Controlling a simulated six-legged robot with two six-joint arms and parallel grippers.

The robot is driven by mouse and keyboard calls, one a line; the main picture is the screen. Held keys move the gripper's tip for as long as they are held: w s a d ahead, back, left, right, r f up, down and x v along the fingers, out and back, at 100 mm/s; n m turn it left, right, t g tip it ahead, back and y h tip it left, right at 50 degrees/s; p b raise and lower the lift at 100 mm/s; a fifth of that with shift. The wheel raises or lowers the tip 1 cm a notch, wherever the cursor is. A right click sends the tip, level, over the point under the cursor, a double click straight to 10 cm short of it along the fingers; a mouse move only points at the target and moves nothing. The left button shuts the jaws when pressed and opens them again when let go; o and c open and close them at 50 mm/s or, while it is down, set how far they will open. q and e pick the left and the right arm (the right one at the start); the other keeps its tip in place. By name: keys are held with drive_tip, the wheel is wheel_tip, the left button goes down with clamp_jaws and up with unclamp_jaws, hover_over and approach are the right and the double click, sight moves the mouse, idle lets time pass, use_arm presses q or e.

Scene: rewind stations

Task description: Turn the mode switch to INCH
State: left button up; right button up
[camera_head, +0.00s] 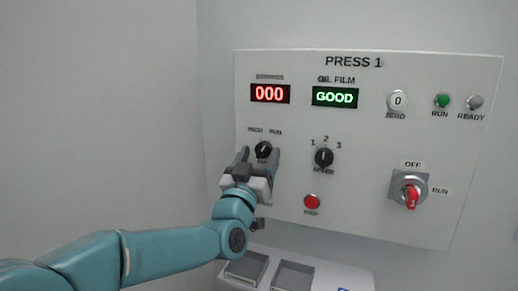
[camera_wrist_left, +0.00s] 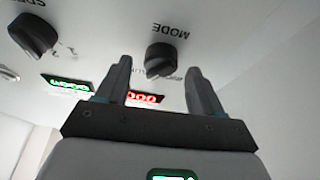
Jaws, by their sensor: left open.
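The mode switch (camera_head: 263,149) is a black round knob on the white PRESS 1 panel (camera_head: 370,130), under the red 000 display. Its labels above read INCH on the left and RUN on the right, small and blurred. In the left wrist view the knob (camera_wrist_left: 161,60) shows upside down beside the word MODE. My left gripper (camera_head: 260,158) is open in front of the knob, with one finger on each side. In the wrist view the fingers (camera_wrist_left: 160,80) stand apart, and I cannot tell whether they touch the knob. The exact pointer direction is unclear.
The speed knob (camera_head: 324,157) is right of the mode switch. A red stop button (camera_head: 312,202) sits below it. A red-handled OFF/RUN switch (camera_head: 410,195) is at the right. Grey trays (camera_head: 290,277) lie below the panel. The left side is clear wall.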

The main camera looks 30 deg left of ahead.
use_arm(q)
drive_tip(key=shift+w+a, duration=0.15)
drive_tip(key=shift+w, duration=0.2)
drive_tip(key=shift+s, duration=0.2)
drive_tip(key=shift+s+d+r, duration=0.1)
drive_tip(key=shift+d, duration=0.1)
drive_tip(key=shift+c, duration=0.9)
drive_tip(key=c, duration=0.9)
